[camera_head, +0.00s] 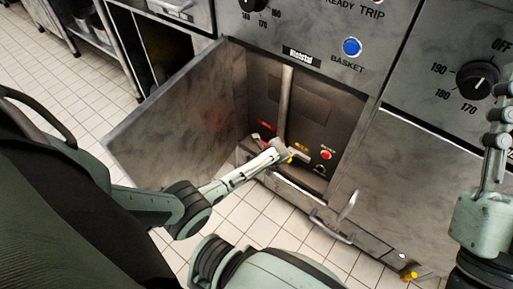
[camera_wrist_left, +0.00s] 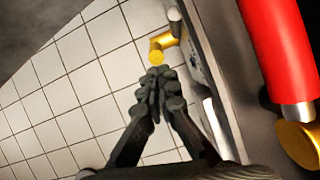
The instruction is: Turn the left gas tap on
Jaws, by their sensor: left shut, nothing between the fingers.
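The fryer's left cabinet is open, and its door (camera_head: 180,125) swings out to the left. My left gripper (camera_head: 289,155) is at the cabinet opening, beside the foot of a vertical pipe (camera_head: 285,105). In the left wrist view its fingers (camera_wrist_left: 155,82) are shut together and empty. A red handle (camera_wrist_left: 275,50) with a yellow end piece (camera_wrist_left: 300,142) lies to the right of the fingers, apart from them. A yellow fitting (camera_wrist_left: 160,46) shows just beyond the fingertips; contact cannot be told. My right gripper (camera_head: 497,115) is at the right edge, its fingertips unclear.
A red button (camera_head: 326,155) sits inside the cabinet, right of the gripper. A metal door handle (camera_head: 348,205) stands out from the closed right door (camera_head: 410,185). A blue basket button (camera_head: 352,47) and a black dial (camera_head: 477,80) are above. Tiled floor is clear in front.

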